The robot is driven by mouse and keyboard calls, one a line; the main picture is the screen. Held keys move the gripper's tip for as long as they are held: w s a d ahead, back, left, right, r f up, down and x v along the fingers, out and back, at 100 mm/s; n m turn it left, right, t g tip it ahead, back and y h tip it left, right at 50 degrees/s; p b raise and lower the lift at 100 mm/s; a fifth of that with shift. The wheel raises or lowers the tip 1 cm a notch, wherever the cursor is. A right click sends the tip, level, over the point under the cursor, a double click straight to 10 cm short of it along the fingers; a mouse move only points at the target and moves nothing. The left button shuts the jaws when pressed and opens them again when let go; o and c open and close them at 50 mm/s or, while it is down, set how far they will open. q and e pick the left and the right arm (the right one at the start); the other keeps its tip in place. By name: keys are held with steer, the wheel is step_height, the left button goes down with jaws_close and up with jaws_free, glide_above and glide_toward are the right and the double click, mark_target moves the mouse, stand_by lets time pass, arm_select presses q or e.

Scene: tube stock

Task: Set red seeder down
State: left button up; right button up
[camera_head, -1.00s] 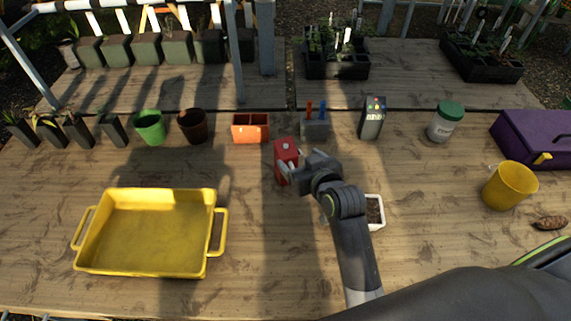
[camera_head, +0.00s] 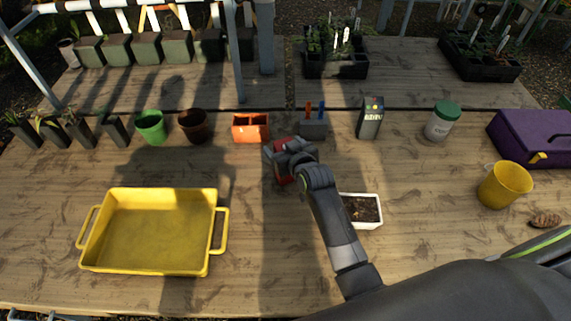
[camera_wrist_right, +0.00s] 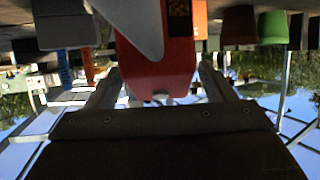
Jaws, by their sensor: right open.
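In the right wrist view, the red seeder (camera_wrist_right: 160,75) fills the space between the two fingers of my right gripper (camera_wrist_right: 160,88). The jaws are open, one finger on each side, with a narrow gap visible at the right finger. Whether the left finger touches it I cannot tell. My left gripper is out of view.
An orange divided box (camera_head: 250,128) and a grey holder (camera_head: 313,127) stand just behind. A white soil tray (camera_head: 366,225) lies beside my right forearm. A yellow tray (camera_head: 222,232) is at front left, a yellow pot (camera_head: 505,185) at right. The table's front middle is clear.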

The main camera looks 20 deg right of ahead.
steer(key=shift+w+f, duration=0.2)
steer(key=shift+w, duration=0.25)
steer(key=shift+c, duration=0.2)
steer(key=c, duration=1.6)
